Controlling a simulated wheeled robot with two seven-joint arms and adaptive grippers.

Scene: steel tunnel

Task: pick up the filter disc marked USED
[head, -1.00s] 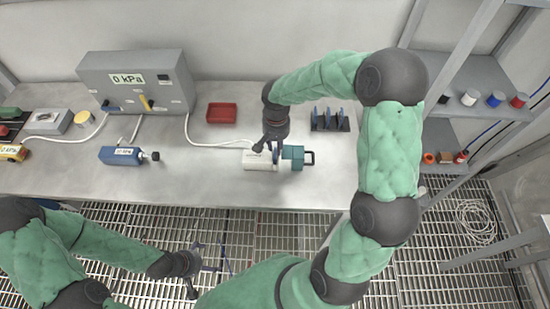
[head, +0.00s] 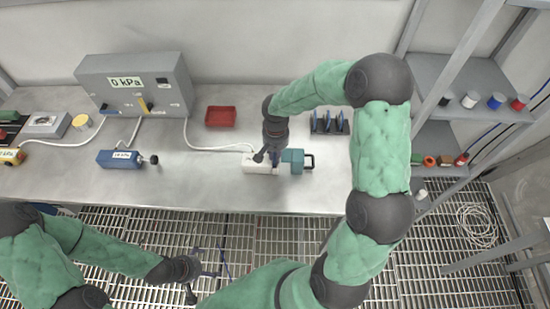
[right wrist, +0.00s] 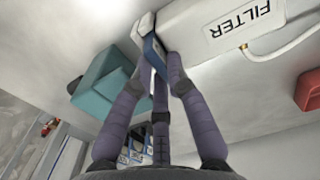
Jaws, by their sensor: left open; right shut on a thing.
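The white housing labelled FILTER (head: 254,168) lies on the bench, and its label also shows in the right wrist view (right wrist: 243,24). A teal cap with a dark handle (head: 293,157) stands just right of it; it appears in the right wrist view too (right wrist: 103,88). My right gripper (head: 269,160) is over the housing's right end. In the right wrist view its fingers (right wrist: 162,82) are shut on a thin blue-and-white disc (right wrist: 152,50) at that end. I cannot read a USED mark on it. My left gripper (head: 192,281) is open and empty, low over the floor grating.
A rack with several blue discs (head: 329,123) stands behind the cap. A red tray (head: 221,117), a grey gauge box reading 0 kPa (head: 134,82) and a blue pump (head: 120,159) are to the left. A hose runs to the housing. Shelves stand at right.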

